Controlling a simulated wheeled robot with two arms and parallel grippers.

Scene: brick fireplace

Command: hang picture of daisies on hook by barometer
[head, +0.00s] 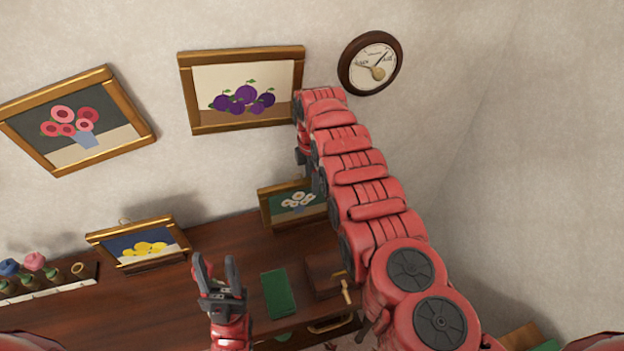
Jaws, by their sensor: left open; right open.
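The picture of daisies (281,213), white flowers on dark green in a gold frame, stands on the desk against the wall. My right arm covers its right side. The barometer (370,63), round with a dark wooden rim, hangs high on the wall to the right. I see no bare hook beside it; my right arm covers part of the wall below it. My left gripper (218,270) is open and empty above the desk, left of and nearer than the daisies. My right arm reaches up towards the wall near the plum picture; its fingertips are hidden behind the arm.
A plum picture (243,78) and a tilted pink-flower picture (80,125) hang on the wall. A lemon picture (143,245) stands on the desk (150,310). A green book (278,293), a brown box (321,272) and a rack of small bottles (50,290) also sit there.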

